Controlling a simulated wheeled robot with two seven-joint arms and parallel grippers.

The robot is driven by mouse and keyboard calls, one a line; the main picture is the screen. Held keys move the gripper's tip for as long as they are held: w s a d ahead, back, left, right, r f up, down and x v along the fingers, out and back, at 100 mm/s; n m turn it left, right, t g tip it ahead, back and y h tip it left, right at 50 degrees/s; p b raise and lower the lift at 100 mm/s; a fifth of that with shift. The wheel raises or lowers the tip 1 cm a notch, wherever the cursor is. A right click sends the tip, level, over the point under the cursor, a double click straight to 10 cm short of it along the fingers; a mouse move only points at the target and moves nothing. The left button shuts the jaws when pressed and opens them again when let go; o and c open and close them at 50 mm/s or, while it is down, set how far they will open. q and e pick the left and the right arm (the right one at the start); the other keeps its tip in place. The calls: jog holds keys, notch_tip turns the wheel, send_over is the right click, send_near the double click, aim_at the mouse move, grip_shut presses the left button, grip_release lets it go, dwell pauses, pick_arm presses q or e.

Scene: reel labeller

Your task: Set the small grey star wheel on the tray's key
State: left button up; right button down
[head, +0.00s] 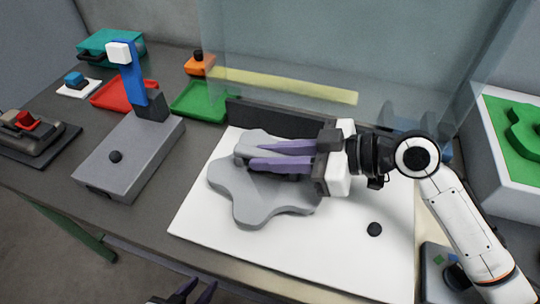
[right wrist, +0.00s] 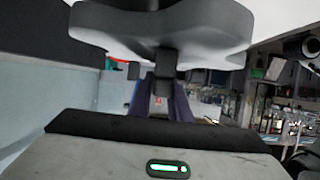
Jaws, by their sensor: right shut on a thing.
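The grey star wheel (head: 265,205), a flat piece with rounded lobes, is over the white tray (head: 205,225) in the head view. My right gripper (head: 250,156) reaches in from the right and is shut on the wheel, its purple fingers lying across the upper side. In the right wrist view the wheel (right wrist: 165,30) fills the top, with dark parts beneath it. A round black peg (head: 375,229), perhaps the key, stands on the tray, right of the wheel and apart from it. My left gripper (head: 200,286) is at the bottom edge, fingers apart and empty.
A grey device (head: 130,155) with a blue arm stands left of the tray. Red (head: 120,95) and green (head: 200,102) trays lie behind. A clear panel (head: 330,60) rises at the back. A white bin (head: 515,165) with a green wheel is at right.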

jog(key=shift+f, duration=0.1)
jog(key=c, duration=1.6)
grip_release()
jog(key=shift+c, duration=0.2)
jog(key=shift+r, duration=0.2)
jog(key=v, duration=1.2)
